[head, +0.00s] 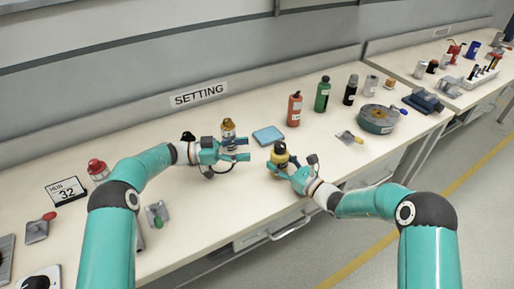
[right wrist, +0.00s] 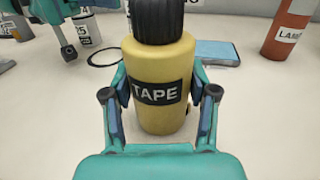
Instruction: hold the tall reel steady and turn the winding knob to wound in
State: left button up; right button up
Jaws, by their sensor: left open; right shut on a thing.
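A yellow, upright bottle-shaped reel (head: 281,161) with a black top stands near the front edge of the bench. In the right wrist view the yellow body (right wrist: 160,70) carries a black TAPE label, and its ribbed black knob (right wrist: 157,18) is cut off by the top of the frame. My right gripper (head: 283,168) is shut on the yellow body, one finger on each side, below the knob. My left gripper (head: 246,150) is open and empty, left of the reel and apart from it. It also shows partly in the right wrist view (right wrist: 70,40).
A white container with an orange top (head: 228,128) stands just behind my left gripper. A blue pad (head: 268,136) lies behind the reel. A red bottle (head: 295,110), a green bottle (head: 323,94) and a round tin (head: 377,119) stand farther right. A lever fixture (head: 157,215) is at left.

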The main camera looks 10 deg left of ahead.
dwell(0.4)
jog(key=o, duration=1.4)
